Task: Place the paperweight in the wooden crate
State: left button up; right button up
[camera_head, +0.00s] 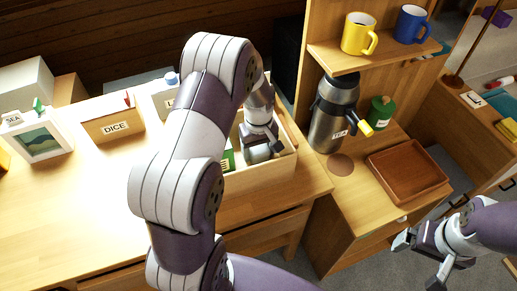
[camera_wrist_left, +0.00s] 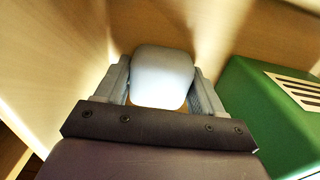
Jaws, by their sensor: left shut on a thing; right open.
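The paperweight is a pale, rounded block (camera_wrist_left: 163,75) between the fingers of my left gripper (camera_wrist_left: 163,90) in the left wrist view. The left gripper is shut on it. In the head view my left gripper (camera_head: 260,146) reaches down inside the light wooden crate (camera_head: 262,179), near its right part. Pale wooden walls surround the gripper in the wrist view. Whether the paperweight touches the crate floor cannot be told. My right gripper (camera_head: 428,250) is open and empty at the lower right, away from the crate. My left arm hides the crate's left part.
A green box (camera_wrist_left: 262,110) with a striped label is in the crate, right beside the gripper. A DICE box (camera_head: 112,123) and a picture frame (camera_head: 41,141) stand on the table's left. A steel flask (camera_head: 330,118) and an empty brown tray (camera_head: 407,171) are on the right.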

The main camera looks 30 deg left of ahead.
aim_at(258, 148)
pick_arm(q)
jog(key=o, duration=1.3)
jog(key=shift+r, duration=0.1)
notch_tip(258, 148, up, 12)
jog(key=shift+r+p, duration=0.1)
jog(key=shift+p, duration=0.45)
